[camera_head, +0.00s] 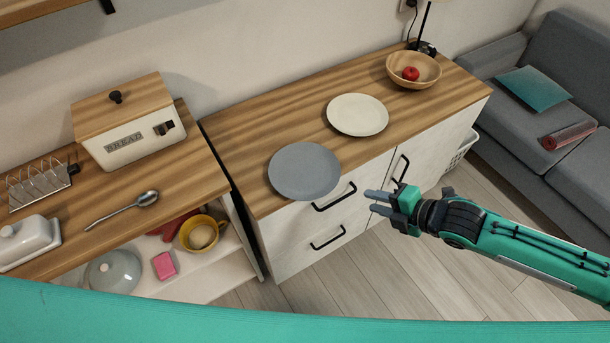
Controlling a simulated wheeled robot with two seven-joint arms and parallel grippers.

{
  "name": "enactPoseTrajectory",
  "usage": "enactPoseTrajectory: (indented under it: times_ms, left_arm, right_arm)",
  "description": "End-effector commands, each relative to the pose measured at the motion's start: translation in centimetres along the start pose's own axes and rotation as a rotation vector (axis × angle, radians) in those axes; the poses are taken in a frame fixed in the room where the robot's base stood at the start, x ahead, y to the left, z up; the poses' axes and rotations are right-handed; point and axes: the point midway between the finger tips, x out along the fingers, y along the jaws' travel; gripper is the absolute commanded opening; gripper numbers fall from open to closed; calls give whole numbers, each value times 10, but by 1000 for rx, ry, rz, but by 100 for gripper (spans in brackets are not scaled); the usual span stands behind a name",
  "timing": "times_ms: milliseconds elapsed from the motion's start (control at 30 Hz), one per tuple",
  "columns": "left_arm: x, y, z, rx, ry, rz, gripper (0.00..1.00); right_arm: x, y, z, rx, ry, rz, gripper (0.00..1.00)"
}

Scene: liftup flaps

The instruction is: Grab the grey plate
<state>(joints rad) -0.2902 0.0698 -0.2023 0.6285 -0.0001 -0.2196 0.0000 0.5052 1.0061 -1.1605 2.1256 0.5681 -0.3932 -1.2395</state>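The grey plate (304,171) lies flat on the wooden top of the white cabinet (232,131), near its front left corner. My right gripper (369,201) reaches in from the right, in front of the cabinet's drawers. Its two fingers are apart with nothing between them, and they point left toward the plate. In the picture the fingertips are a short way right of and below the plate, not touching it. My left gripper is not in view.
A cream plate (358,115) lies right of the grey plate. Behind it stands a wooden bowl (413,70) with a red apple (410,73). Black handles (334,197) stick out of the cabinet front. A bread box (128,124) stands on the left counter.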

Motion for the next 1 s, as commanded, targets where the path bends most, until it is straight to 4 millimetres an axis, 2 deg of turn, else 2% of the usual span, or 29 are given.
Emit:
enactPoseTrajectory:
  times_ms: [167, 400, 600, 867, 1000]
  left_arm:
    - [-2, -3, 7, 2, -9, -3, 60]
    - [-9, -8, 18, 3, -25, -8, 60]
    - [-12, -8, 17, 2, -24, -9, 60]
    - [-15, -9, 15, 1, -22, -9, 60]
    - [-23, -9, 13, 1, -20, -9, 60]
  right_arm:
    - [10, 3, -6, -18, 14, 1, 31]
    - [48, 4, -6, -15, 12, 1, 31]
    - [74, 3, -6, -15, 11, 0, 31]
    - [87, 3, -7, -14, 11, 1, 31]
    - [102, 4, -10, -13, 11, 0, 31]
